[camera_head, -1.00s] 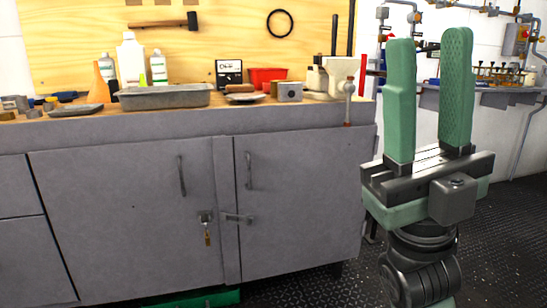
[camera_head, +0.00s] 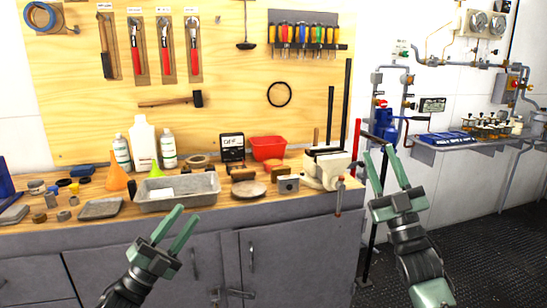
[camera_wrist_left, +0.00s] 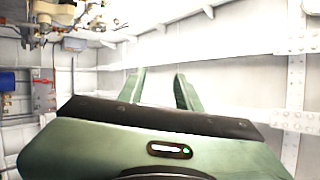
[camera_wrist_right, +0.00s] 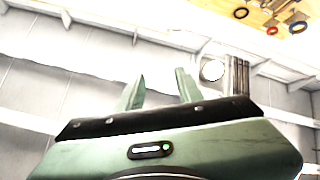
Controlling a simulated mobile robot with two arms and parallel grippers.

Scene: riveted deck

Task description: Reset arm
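My left gripper (camera_head: 173,232) is in front of the workbench in the head view, low and left of centre. Its two green fingers are apart, with nothing between them; they also show apart in the left wrist view (camera_wrist_left: 160,90). My right gripper (camera_head: 393,170) is to the right of the bench's end, fingers pointing up. Its green fingers are apart and empty, also in the right wrist view (camera_wrist_right: 158,90). Neither gripper touches anything that I can see.
The bench carries a grey metal tray (camera_head: 178,203), a red bin (camera_head: 268,148), a vise (camera_head: 328,168), a black meter (camera_head: 232,147) and bottles (camera_head: 143,142). Tools hang on the wooden board (camera_head: 225,95). A wall shelf (camera_head: 470,147) stands at right. The deck floor (camera_head: 460,245) at right is clear.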

